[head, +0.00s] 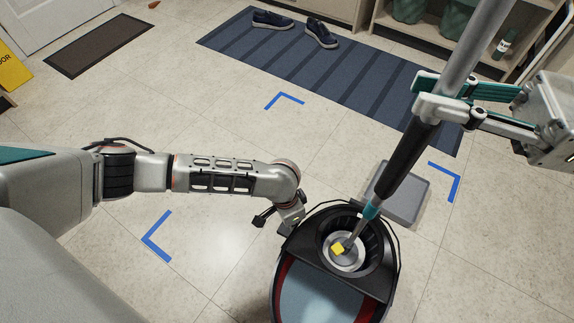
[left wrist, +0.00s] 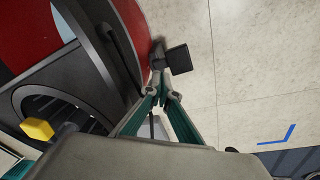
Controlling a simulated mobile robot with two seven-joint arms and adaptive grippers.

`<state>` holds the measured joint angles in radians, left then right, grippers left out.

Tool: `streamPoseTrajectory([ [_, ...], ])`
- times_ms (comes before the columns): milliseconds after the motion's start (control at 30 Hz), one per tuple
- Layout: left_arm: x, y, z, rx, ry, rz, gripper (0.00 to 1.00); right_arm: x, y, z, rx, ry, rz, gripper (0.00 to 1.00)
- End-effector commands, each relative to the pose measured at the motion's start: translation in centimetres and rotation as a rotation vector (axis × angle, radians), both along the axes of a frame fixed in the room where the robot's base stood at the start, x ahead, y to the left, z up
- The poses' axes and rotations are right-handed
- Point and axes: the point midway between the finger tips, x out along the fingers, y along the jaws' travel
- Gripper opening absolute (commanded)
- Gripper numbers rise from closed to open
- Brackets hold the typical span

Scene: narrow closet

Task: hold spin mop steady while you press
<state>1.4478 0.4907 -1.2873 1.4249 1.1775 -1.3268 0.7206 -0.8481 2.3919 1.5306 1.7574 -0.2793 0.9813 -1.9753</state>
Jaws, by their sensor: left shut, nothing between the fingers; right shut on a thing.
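The spin mop (head: 405,155) leans at a slant. Its grey pole runs up to the top right, and its lower end stands in the round spin basket (head: 325,238) of the bucket (head: 283,297). A yellow block (head: 338,248) shows at the basket's middle. My right gripper (head: 440,105) is shut on the mop handle, above its black grip. My left gripper (head: 289,222) is shut and empty beside the bucket's rim. In the left wrist view its fingertips (left wrist: 160,85) point at a black pedal (left wrist: 178,58) on the bucket's side; I cannot tell whether they touch.
A grey flat box (head: 400,195) sits on the floor behind the bucket. A blue striped mat (head: 330,65) with dark shoes (head: 320,33) lies farther back. Blue corner marks (head: 157,238) are on the tiles. The floor at middle left is clear.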

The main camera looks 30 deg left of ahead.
Motion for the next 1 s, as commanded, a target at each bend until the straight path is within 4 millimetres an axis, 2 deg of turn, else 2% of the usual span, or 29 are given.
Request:
streamPoseTrajectory([
  [167, 0.1, 0.3, 0.1, -0.041, -0.052, -0.210, 0.00, 0.0, 0.0, 0.0, 0.000, 0.000, 0.000, 0.00],
  [500, 0.5, 3.8, 0.0, -0.036, -0.146, -0.506, 0.00, 0.0, 0.0, 0.0, 0.000, 0.001, 0.000, 0.00],
  [567, 0.5, 4.2, -0.1, -0.032, -0.153, -0.534, 0.00, 0.0, 0.0, 0.0, 0.000, 0.001, 0.000, 0.00],
  [733, 1.3, 3.3, 0.5, -0.058, -0.166, -0.520, 0.00, 0.0, 0.0, 0.0, 0.000, 0.001, 0.000, 0.00],
  [1000, 1.3, 3.2, -2.2, -0.059, -0.164, -0.517, 0.00, 0.0, 0.0, 0.0, 0.000, 0.001, 0.000, 0.00],
])
